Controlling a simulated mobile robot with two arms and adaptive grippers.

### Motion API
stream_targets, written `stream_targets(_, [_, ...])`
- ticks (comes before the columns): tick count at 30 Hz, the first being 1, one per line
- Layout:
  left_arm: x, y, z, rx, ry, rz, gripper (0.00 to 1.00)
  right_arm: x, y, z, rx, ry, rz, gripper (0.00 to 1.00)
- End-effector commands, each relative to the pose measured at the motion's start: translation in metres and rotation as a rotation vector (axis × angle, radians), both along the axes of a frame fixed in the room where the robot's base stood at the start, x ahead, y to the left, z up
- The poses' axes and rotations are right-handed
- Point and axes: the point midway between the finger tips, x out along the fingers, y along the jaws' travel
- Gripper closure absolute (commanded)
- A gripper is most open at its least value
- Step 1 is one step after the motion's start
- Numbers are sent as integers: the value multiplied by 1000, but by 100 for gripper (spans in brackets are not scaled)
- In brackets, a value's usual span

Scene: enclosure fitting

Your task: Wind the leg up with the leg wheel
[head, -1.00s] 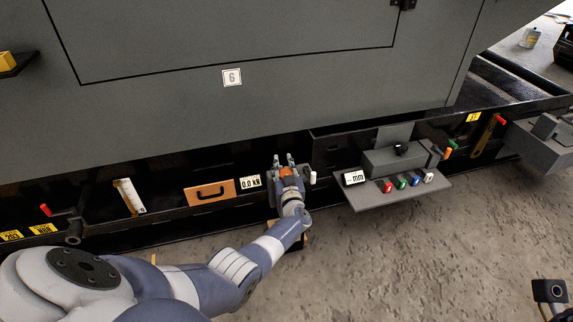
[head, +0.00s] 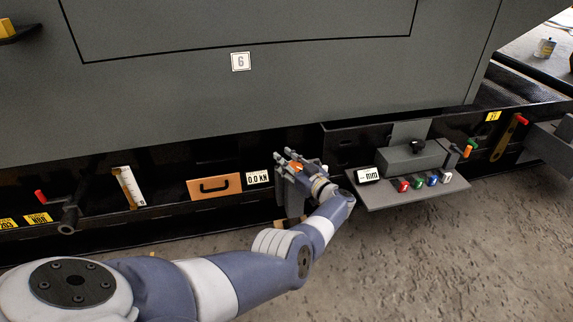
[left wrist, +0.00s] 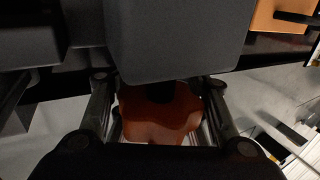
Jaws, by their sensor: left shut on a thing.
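The leg wheel is an orange-red lobed knob; a bit of it (head: 297,168) shows between my left gripper's fingers in the head view. In the left wrist view the wheel (left wrist: 160,113) sits between the two fingers, under a grey block (left wrist: 175,40). My left gripper (head: 287,164) is shut on the wheel, its fingers pointing up and left. The grey leg (head: 291,202) shows partly below the gripper; my gripper and arm hide the rest. My right gripper is not in view.
A display reading 0.0 kN (head: 258,178) and an orange drawer front (head: 214,186) are left of the gripper. A grey shelf (head: 400,202) with coloured knobs and a mm display (head: 368,174) juts out close on the right. Concrete floor (head: 450,265) lies open in front.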

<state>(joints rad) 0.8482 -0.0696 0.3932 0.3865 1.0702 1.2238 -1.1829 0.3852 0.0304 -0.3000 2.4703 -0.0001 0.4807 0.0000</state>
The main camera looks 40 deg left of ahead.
Motion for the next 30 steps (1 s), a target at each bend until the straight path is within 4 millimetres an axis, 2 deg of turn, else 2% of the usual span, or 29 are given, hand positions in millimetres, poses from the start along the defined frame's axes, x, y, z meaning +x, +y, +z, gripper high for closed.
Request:
stream_targets(1, [-2,-5,-6,-7,8,1,98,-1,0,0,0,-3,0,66])
stream_targets(13, [-1,-5,-5,-8,7,5,98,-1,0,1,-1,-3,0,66])
stream_targets(14, [-1,-5,-5,-8,7,4,70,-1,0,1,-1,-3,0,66])
stream_targets(16, [-1,-5,-5,-8,5,4,54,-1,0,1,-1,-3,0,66])
stream_targets(17, [-1,-5,-5,-8,5,4,51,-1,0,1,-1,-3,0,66])
stream_targets(30, [0,-2,1,-3,0,5,51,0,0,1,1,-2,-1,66])
